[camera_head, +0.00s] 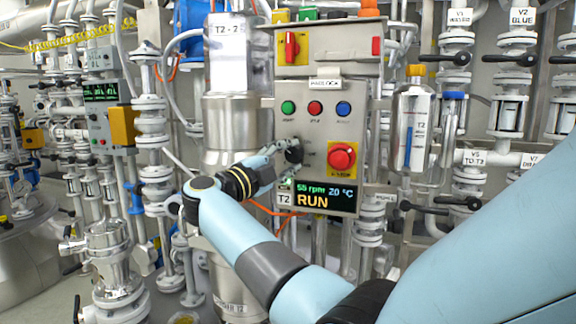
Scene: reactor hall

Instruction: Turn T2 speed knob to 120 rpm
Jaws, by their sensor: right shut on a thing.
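The T2 control box (318,175) is a grey panel in the middle of the view. Its speed knob (294,154) is dark and sits left of the red emergency button on yellow (342,157). My right gripper (288,150) is shut on the speed knob, with the arm reaching in from the lower right; the wrist and fingers partly cover the knob's left side. The display (322,196) below reads 55 rpm, 20 °C and RUN, next to a T2 label (285,199). My left gripper is not in view.
Green, red and blue buttons (315,108) sit above the knob. A red switch on yellow (291,47) is higher up. Valves with black handles (512,60) and pipes crowd both sides.

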